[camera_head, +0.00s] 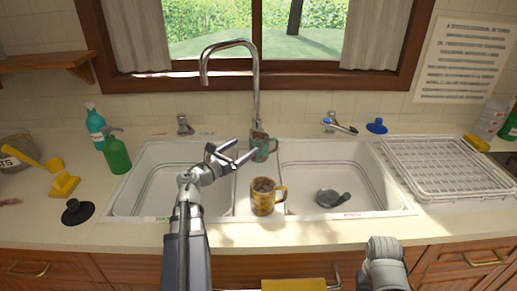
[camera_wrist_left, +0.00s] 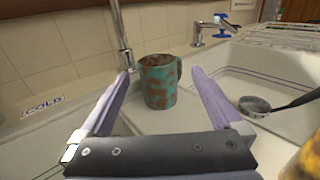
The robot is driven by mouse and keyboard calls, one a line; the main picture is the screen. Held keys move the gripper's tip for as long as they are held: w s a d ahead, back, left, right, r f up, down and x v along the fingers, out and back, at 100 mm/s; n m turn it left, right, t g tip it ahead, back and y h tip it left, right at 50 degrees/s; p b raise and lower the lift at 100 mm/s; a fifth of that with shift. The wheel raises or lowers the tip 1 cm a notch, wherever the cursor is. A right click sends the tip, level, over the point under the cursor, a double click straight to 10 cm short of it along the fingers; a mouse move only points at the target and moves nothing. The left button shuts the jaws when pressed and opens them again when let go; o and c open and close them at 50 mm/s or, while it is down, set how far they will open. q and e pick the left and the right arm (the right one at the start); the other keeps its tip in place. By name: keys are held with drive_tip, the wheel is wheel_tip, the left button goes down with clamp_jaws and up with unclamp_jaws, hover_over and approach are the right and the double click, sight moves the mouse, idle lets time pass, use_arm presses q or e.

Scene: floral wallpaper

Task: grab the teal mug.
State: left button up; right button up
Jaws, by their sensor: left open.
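The teal mug (camera_head: 262,150), with brown rust-like patches, stands upright on the divider between the two sink basins, just in front of the faucet. It also shows in the left wrist view (camera_wrist_left: 159,88), its handle to the right. My left gripper (camera_head: 246,149) is open and comes at the mug from the front left. In the left wrist view its fingers (camera_wrist_left: 159,73) point toward the mug, one on each side in the picture; I cannot tell whether the mug is between them. Part of my right arm shows at the lower right; its gripper is not visible.
A yellow-brown mug (camera_head: 263,198) stands on the divider nearer me, right of my left arm. The tall faucet (camera_head: 256,85) rises behind the teal mug. A dark ladle (camera_head: 330,198) lies in the right basin. Green bottles (camera_head: 116,155) stand left; a white rack (camera_head: 445,170) sits right.

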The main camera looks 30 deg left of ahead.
sight(253, 141)
use_arm(q)
drive_tip(key=shift+w+a+f, duration=0.25)
drive_tip(key=shift+w, duration=0.1)
drive_tip(key=shift+w+r, duration=0.1)
drive_tip(key=shift+w, duration=0.15)
drive_tip(key=shift+w+d+f+b, duration=0.1)
drive_tip(key=shift+w+d, duration=0.05)
drive_tip(key=shift+w, duration=1.05)
drive_tip(key=shift+w+d+f+b, duration=0.15)
drive_tip(key=shift+w, duration=1.1)
drive_tip(key=shift+w+d+f+b, duration=0.1)
drive_tip(key=shift+w+d, duration=0.05)
drive_tip(key=shift+w, duration=1.05)
clamp_jaws()
